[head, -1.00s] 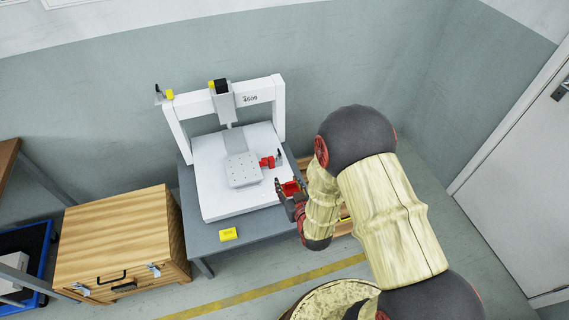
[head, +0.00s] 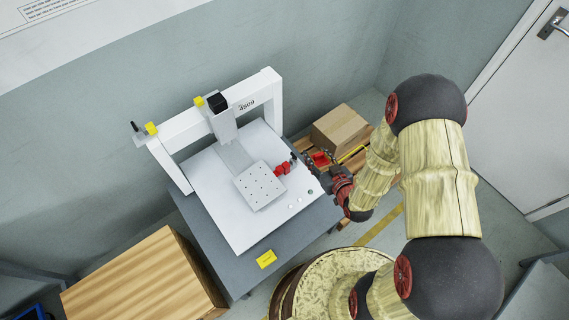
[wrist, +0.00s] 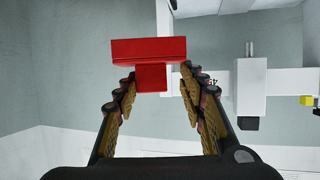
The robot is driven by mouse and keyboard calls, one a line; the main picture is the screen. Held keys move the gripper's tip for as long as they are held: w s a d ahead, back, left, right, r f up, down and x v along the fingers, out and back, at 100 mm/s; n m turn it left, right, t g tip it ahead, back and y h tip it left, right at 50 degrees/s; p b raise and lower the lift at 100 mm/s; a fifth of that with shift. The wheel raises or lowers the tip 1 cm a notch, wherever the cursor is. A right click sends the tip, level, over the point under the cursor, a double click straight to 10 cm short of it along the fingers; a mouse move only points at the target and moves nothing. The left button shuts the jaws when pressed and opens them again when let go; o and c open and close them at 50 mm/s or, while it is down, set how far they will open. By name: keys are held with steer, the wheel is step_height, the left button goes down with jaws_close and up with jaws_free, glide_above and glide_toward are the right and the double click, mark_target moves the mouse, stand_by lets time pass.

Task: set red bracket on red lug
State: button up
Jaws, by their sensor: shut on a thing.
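The red bracket (head: 321,158) is between the fingers of my gripper (head: 322,164), to the right of the machine bed's edge. In the wrist view the bracket (wrist: 150,50) shows as a wide red bar with a narrower stem below. The fingers of my gripper (wrist: 158,92) are shut on that stem. The red lug (head: 282,168) sits on the right side of the grey drilled plate (head: 259,187), with a small dark part beside it. The bracket is apart from the lug, to its right.
The white gantry (head: 187,125) spans the white bed (head: 222,213), with a screwdriver head (head: 222,122) over it. A cardboard box (head: 340,131) sits on a pallet behind my gripper. A wooden case (head: 150,283) stands at left.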

steer(key=s+a+f+n+g+y+p, duration=0.1)
steer(key=s+a+n+y, duration=0.2)
steer(key=s+a, duration=0.15)
steer(key=b, duration=0.5)
glide_above(281, 168)
steer(key=shift+n+g+y, duration=0.3)
steer(key=f, duration=0.9)
steer(key=shift+s+d+f, duration=0.15)
steer(key=shift+d+f, duration=0.05)
steer(key=shift+f, duration=0.2)
steer(key=shift+a+f+b, duration=0.15)
steer(key=shift+f+b, duration=0.15)
steer(key=shift+b, duration=0.05)
steer(key=shift+w+f+b, duration=0.15)
steer(key=shift+f+b, duration=0.3)
steer(key=shift+f, duration=0.35)
steer(key=shift+w+f+b, duration=0.1)
steer(key=shift+f+b, duration=0.3)
steer(key=shift+f, duration=0.35)
steer(key=shift+f+b, duration=0.45)
steer(key=shift+f, duration=0.05)
steer(key=shift+f, duration=0.1)
steer(key=o, duration=1.2)
